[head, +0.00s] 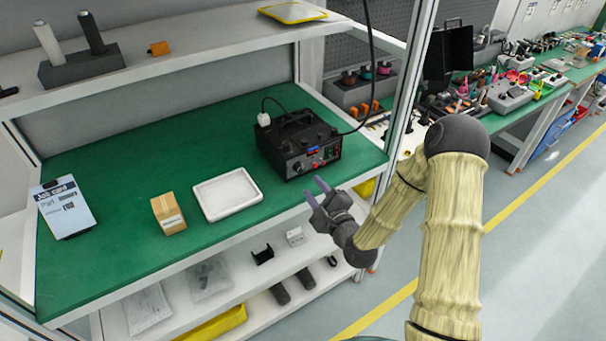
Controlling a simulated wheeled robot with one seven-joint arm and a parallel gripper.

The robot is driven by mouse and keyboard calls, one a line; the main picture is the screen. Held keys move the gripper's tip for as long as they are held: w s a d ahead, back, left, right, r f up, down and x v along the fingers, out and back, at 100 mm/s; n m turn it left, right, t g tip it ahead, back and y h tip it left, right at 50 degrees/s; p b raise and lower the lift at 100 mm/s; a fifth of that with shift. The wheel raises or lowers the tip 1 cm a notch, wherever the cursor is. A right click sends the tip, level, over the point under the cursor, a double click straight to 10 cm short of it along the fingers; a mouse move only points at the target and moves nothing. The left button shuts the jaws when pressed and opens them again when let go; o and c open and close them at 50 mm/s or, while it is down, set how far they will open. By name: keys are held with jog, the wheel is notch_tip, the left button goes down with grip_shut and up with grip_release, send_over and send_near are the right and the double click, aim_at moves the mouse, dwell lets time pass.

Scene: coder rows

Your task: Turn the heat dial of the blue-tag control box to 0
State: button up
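The black control box (272,152) stands on the green bench top at its right end. Its front panel carries a small blue patch (312,151) and small knobs with red and blue spots low on the right. The patch's wording and the heat dial's setting are too small to read.
A white tray (204,210), a small cardboard box (169,214) and a job card (63,208) lie on the green bench top (120,180). A cable (374,70) hangs to the box's right, near an upright post (411,75). A shelf (190,48) runs above the bench.

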aim_at(301, 171)
jog(key=p+x, duration=0.1)
jog(key=x, duration=0.6)
jog(key=shift+w, duration=0.1)
jog(key=c, duration=0.7)
